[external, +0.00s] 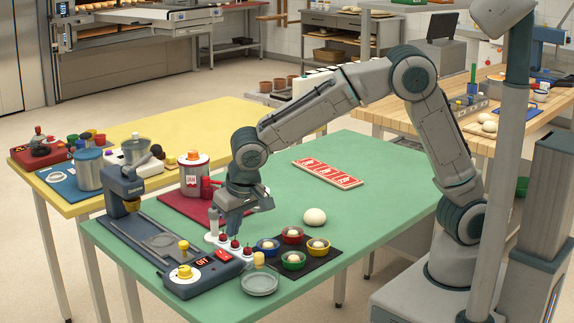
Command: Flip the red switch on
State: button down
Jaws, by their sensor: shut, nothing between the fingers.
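The red switch (222,255) is a small red rocker on the front right end of a dark blue-grey machine (188,284) on the green table. Beside it, to the left, a small dark display (203,262) shows red letters that look like OFF. My gripper (232,232) points down behind the switch, above a white strip with several small red round pieces. It is shut and empty. It looks apart from the switch. Its exact height and the switch's tilt are too small to tell.
A yellow knob (184,272) sits left of the display. A grey dish (259,283) and a dark mat with several coloured bowls (293,261) lie to the right. A dough ball (314,217) lies behind the mat. The table's right part is clear.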

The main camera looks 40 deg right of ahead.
aim_at(221, 252)
jog(key=v, duration=0.6)
jog(key=shift+s+r, duration=0.3)
jog(key=shift+s, duration=0.1)
jog(key=shift+w+a+r+t+b, duration=0.15)
jog(key=shift+w+t+b, duration=0.25)
jog(key=shift+w+b, duration=0.45)
jog(key=x, duration=1.4)
jog(key=shift+s+p, duration=0.1)
jog(key=shift+p, duration=0.3)
